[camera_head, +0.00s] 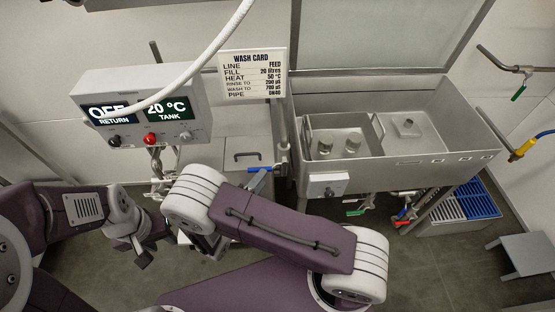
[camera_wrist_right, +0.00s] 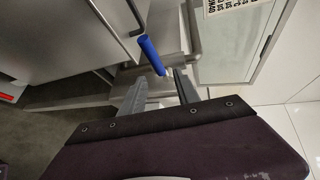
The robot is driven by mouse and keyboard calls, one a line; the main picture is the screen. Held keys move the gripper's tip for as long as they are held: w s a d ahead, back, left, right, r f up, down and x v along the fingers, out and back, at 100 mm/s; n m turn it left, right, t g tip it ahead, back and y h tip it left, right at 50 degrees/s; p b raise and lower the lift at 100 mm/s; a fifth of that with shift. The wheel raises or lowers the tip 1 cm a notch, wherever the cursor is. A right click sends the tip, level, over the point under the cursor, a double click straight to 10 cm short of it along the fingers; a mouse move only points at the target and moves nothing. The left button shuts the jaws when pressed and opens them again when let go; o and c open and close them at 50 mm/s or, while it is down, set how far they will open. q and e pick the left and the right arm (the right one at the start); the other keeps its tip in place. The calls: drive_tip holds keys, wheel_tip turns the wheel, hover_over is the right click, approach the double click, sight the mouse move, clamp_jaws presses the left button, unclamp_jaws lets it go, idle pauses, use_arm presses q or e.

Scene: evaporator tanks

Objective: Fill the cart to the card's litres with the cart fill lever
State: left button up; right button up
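The wash card (camera_head: 252,75) reads FILL 20 litres. A blue-handled lever (camera_head: 262,169) sits left of the steel sink cart (camera_head: 440,160); a blue handle also shows in the right wrist view (camera_wrist_right: 151,55). No label confirms which lever is the cart fill lever. My right gripper (camera_wrist_right: 160,75) is open, its fingertips close to the blue handle; I cannot tell whether they touch it. In the head view my right arm mostly hides that gripper. My left gripper (camera_head: 143,258) hangs low at the left, with nothing visible in it; its finger opening is unclear.
A control box (camera_head: 150,100) shows OFF RETURN and 20 °C TANK, with a red knob. A white hose (camera_head: 215,45) passes over it. Green, red and yellow-blue handled valves are around the cart. A blue-and-white grate (camera_head: 465,203) and a grey step (camera_head: 525,255) stand at right.

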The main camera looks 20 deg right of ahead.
sight(260, 168)
drive_tip(key=a+n+t, duration=0.1)
drive_tip(key=a+n+t+y, duration=0.1)
drive_tip(key=shift+w+a+f+n, duration=0.15)
drive_tip(key=shift+w+a+n, duration=0.1)
drive_tip(key=shift+w+n, duration=0.15)
drive_tip(key=p+x, duration=0.1)
drive_tip(key=x, duration=0.8)
drive_tip(key=shift+d+f, duration=0.15)
clamp_jaws()
idle(0.6)
